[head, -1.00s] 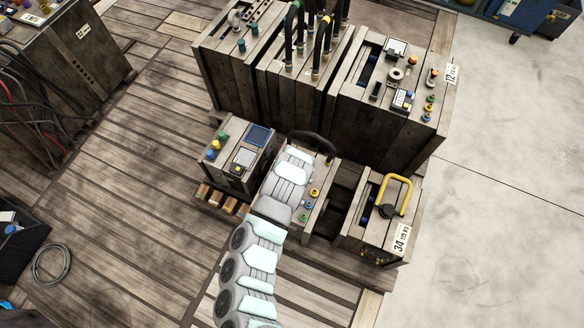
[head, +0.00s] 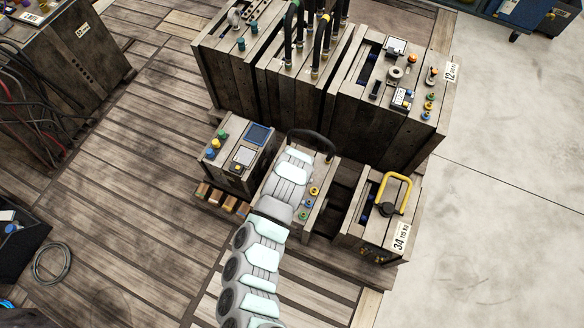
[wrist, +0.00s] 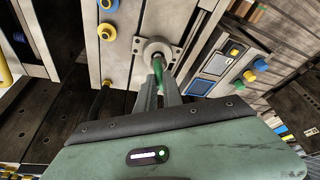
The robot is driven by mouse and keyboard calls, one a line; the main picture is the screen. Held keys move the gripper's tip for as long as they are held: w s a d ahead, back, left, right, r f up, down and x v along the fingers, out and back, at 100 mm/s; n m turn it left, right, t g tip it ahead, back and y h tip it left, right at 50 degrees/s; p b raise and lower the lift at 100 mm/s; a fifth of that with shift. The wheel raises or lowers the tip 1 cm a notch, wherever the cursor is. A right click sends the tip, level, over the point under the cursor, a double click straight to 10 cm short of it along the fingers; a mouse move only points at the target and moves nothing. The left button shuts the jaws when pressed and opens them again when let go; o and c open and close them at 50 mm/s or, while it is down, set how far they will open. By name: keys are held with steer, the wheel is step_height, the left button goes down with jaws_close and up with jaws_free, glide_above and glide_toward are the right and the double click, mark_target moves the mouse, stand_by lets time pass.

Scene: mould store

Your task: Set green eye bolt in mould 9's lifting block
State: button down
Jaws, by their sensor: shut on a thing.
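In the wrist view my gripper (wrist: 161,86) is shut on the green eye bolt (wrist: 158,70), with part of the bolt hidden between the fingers. The bolt's visible end is at the round opening of a pale lifting block (wrist: 146,46) on the mould's face. I cannot tell how deep it sits. The mould (head: 314,186) under my arm stands in the middle of the front row in the head view. Its number is not readable. My arm hides the gripper, bolt and block in the head view.
A mould with a yellow handle (head: 400,183), labelled 34, stands to the right. A smaller mould with a blue panel (head: 257,136) stands close on the left. Taller moulds with upright hoses (head: 313,52) stand behind. A black hose (head: 322,138) arches beside my arm.

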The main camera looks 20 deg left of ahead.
steer(key=shift+f, duration=0.4)
stand_by(0.4)
steer(key=c, duration=1.4)
jaws_free()
steer(key=p+v, duration=0.3)
steer(key=v, duration=0.7)
steer(key=shift+r, duration=0.35)
steer(key=shift+s, duration=0.1)
